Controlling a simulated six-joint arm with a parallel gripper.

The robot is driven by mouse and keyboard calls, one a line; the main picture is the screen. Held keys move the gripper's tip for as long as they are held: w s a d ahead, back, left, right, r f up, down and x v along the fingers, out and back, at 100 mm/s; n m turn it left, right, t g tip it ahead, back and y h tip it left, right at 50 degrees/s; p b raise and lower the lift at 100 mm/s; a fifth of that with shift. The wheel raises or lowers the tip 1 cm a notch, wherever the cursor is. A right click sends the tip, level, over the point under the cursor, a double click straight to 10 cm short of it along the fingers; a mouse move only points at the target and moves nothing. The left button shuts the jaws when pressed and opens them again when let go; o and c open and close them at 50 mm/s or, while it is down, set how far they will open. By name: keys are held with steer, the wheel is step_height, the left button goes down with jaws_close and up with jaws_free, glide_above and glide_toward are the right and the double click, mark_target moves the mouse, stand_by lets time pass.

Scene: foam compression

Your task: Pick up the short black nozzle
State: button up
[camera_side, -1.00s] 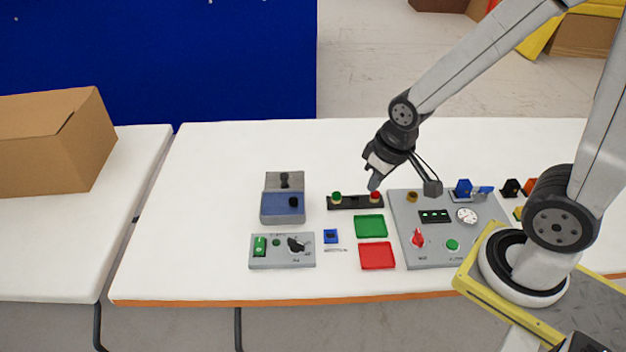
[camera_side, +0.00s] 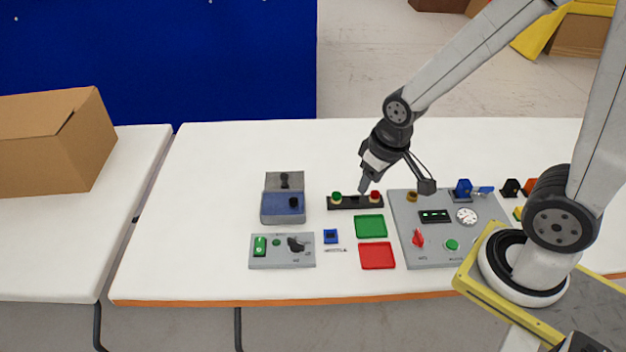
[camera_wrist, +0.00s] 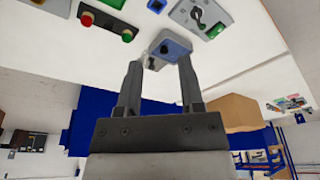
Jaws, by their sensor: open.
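Two small black pieces are at the grey and blue box (camera_side: 268,210) left of the table's middle in the side view. One black piece (camera_side: 284,180) stands at its grey rear part, and another (camera_side: 293,202) is on its blue part. I cannot tell for sure which is the short nozzle. My gripper (camera_side: 363,188) is open and empty, to the right of the box, above the black strip with buttons. In the wrist view the box (camera_wrist: 181,49) shows beyond the fingertips of my gripper (camera_wrist: 158,66), with a dark piece (camera_wrist: 164,48) on it.
The black strip (camera_side: 355,203) has a green and a red button. Green (camera_side: 369,226) and red (camera_side: 377,256) trays lie in front. A grey control panel (camera_side: 408,240) is to the right and a switch box (camera_side: 282,262) stands in front of the blue box. The table behind is clear.

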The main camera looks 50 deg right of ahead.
steer(key=w+f+m, duration=0.2)
steer(key=w+m, duration=0.2)
steer(key=w, duration=0.4)
steer(key=m+g, duration=0.3)
steer(key=m, duration=0.7)
glide_above(293, 199)
steer(key=f, duration=1.3)
steer(key=shift+s+a+f, duration=0.2)
steer(key=shift+s+f, duration=0.1)
steer(key=shift+s, duration=0.05)
steer(key=shift+w+f+m, duration=0.2)
steer(key=shift+f+m, duration=0.1)
steer(key=shift+f, duration=0.1)
steer(key=shift+f, duration=1.2)
steer(key=shift+f, duration=0.15)
steer(key=shift+w+d+f, duration=0.1)
steer(key=shift+d+f, duration=0.05)
steer(key=shift+f, duration=2.3)
